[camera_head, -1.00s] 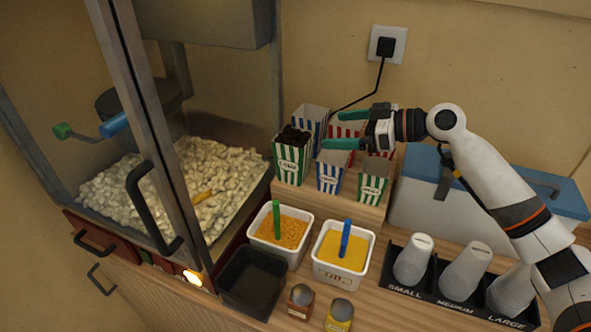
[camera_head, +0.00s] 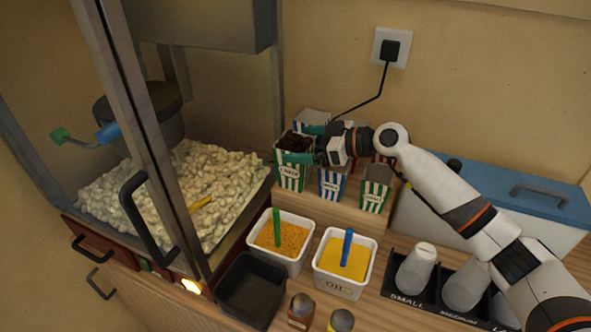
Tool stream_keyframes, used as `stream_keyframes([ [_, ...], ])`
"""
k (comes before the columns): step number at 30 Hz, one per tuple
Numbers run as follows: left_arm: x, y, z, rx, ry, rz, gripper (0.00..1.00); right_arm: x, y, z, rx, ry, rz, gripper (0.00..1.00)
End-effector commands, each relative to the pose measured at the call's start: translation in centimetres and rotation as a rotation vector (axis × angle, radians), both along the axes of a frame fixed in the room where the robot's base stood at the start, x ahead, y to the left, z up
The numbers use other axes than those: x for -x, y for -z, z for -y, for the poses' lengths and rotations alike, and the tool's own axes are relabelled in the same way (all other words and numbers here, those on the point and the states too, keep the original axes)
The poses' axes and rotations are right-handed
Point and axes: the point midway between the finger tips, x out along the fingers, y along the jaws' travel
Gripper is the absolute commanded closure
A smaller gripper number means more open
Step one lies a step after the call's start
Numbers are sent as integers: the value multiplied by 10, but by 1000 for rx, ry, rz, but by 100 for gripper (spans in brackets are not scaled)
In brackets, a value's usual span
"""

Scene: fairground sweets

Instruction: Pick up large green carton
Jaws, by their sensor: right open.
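The large green-and-white striped carton (camera_head: 289,177) stands upright at the left front of the wooden riser beside the popcorn machine. Dark brown pieces show in its open top. My right gripper (camera_head: 295,143) reaches in from the right at the height of its top. Its green jaws are open, one in front of the upper carton and one behind. Whether either jaw touches the carton, I cannot tell. My left gripper is not in view.
A blue striped carton (camera_head: 332,184) and a smaller green carton (camera_head: 374,191) stand just right, with more cartons partly hidden behind my gripper. Tubs of orange (camera_head: 281,236) and yellow (camera_head: 343,262) seasoning sit in front. A blue-lidded cooler (camera_head: 500,190) is right.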

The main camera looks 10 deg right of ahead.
Motion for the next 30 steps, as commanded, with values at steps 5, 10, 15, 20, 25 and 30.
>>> stream_keyframes([
  [5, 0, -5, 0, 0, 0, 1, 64, -11, 5, -18, -2, 0, -1, 3],
  [10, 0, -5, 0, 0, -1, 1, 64, -13, 7, -20, 0, 0, 0, 3],
  [15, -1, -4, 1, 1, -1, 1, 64, -13, 7, -20, -1, 0, 0, 13],
  [20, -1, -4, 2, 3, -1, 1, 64, -13, 7, -20, -1, 0, 0, 39],
  [25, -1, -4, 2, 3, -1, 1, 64, -13, 7, -20, -1, 0, 0, 62],
  [30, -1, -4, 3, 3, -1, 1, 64, -13, 7, -20, -1, 0, 0, 62],
])
